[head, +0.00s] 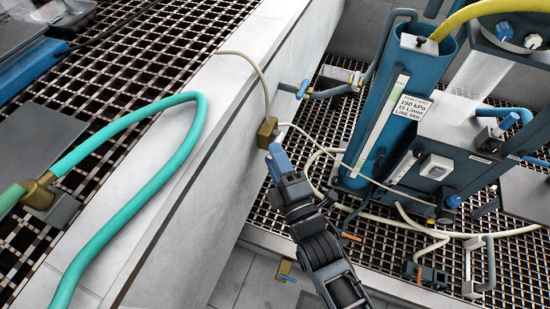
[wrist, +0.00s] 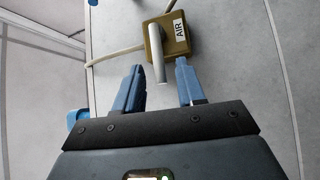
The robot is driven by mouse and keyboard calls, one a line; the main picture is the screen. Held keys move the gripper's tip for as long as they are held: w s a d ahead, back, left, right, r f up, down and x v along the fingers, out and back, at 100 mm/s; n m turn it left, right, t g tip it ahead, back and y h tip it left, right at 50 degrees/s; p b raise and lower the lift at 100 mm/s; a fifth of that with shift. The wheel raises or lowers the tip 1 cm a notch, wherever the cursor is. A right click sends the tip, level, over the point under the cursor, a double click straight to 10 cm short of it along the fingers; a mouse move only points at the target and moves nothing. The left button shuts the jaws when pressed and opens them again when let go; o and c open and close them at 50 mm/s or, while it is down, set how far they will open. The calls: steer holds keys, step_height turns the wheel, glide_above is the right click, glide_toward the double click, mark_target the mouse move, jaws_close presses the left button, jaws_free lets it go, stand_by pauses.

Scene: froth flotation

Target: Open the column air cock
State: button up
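The air cock is a brass block (wrist: 172,38) with a white "AIR" label and a silver lever (wrist: 156,62). In the head view the brass block (head: 267,130) sits on the side of the grey wall, with thin cream hoses running from it. My gripper (wrist: 159,72) is open, its two blue fingers pointing at the block. In the wrist view the lever lies between the fingertips with gaps on both sides; I cannot tell whether its tip reaches into their depth. In the head view my gripper (head: 278,156) is just below the block and the lever is hidden.
A blue column (head: 390,95) with a "150 kPa" label stands to the right. A blue-handled valve (head: 302,88) on a hose is above the block. A teal hose (head: 130,215) lies along the wall ledge (head: 180,140) at left. Cream hoses cross the grating to the right.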

jaws_close()
stand_by(0.6)
